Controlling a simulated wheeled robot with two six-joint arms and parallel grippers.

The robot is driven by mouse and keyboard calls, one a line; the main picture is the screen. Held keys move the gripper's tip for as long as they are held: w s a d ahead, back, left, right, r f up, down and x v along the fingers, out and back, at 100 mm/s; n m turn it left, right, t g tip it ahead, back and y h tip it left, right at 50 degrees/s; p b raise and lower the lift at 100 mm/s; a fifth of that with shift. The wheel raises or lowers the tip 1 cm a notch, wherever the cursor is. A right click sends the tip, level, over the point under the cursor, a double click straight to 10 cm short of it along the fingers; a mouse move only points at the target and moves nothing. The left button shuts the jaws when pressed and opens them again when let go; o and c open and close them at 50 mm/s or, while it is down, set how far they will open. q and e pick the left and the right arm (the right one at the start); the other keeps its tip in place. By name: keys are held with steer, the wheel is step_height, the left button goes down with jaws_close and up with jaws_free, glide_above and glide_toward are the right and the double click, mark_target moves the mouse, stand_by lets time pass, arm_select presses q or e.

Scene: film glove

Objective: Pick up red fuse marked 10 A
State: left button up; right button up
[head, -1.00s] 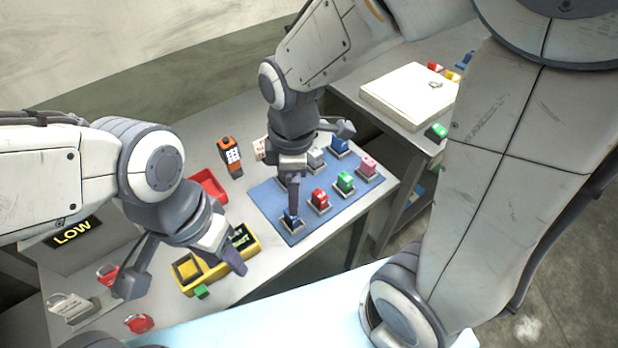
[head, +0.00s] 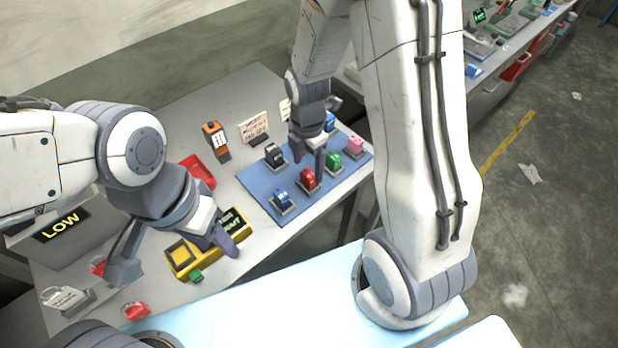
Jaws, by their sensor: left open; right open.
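The red fuse (head: 307,180) stands in the near row of a blue mat (head: 258,186), between a blue fuse (head: 282,199) and a green fuse (head: 333,162). Its marking is too small to read. My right gripper (head: 318,150) is open, pointing down over the mat just behind and above the red fuse. Whether a finger touches the fuse cannot be told. My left gripper (head: 176,258) is open and empty over the left of the table, near a yellow meter (head: 183,262).
A black fuse (head: 274,155), a pink fuse (head: 355,145) and another blue fuse (head: 329,121) surround the gripper on the mat. Red padlocks lie at the left.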

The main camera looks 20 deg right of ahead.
mark_target(308, 173)
steer(key=shift+s+f+p, duration=0.1)
steer(key=shift+f+p, duration=0.3)
steer(key=shift+f, duration=1.75)
jaws_close()
steer(key=shift+r, duration=0.15)
